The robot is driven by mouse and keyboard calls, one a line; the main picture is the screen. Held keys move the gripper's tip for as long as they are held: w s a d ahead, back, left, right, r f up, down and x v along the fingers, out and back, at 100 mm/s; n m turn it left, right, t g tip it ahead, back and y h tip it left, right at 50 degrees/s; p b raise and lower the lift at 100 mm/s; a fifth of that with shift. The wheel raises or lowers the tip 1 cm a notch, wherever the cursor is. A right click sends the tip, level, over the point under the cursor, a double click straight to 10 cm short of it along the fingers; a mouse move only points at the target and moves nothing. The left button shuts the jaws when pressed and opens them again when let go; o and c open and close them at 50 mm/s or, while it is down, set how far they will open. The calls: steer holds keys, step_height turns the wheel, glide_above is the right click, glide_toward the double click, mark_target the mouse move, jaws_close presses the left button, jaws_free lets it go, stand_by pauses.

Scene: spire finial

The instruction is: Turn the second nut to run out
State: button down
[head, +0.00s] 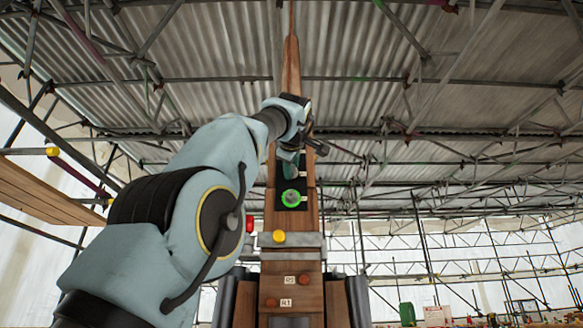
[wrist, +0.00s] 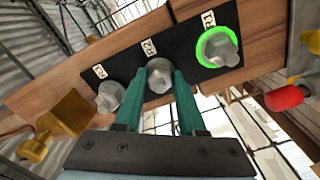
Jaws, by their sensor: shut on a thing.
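A black plate (wrist: 120,66) on the wooden post carries three grey hex nuts in a row, tagged R1, R2 and R3. The second nut (wrist: 159,75), by tag R2, is in the middle. My gripper (wrist: 160,82) has its two teal fingers on either side of this nut and is shut on it. The R1 nut (wrist: 217,47) has a bright green ring around it; it also shows in the head view (head: 291,198). The R3 nut (wrist: 110,96) is at the left in the wrist view. In the head view my arm and gripper (head: 290,160) hide the upper plate.
The wooden post (head: 292,250) rises to a thin spire. A metal band with a yellow knob (head: 278,237) crosses it below the plate, with a red knob (head: 249,223) beside it. Lower down are R1 and R2 tags (head: 286,302). Scaffold tubes and a plank (head: 40,190) stand around.

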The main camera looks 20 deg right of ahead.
steer(key=c, duration=0.5)
jaws_free()
steer(key=b+v, duration=0.4)
steer(key=v, duration=0.6)
steer(key=shift+s+a, duration=0.2)
steer(key=shift+s, duration=0.15)
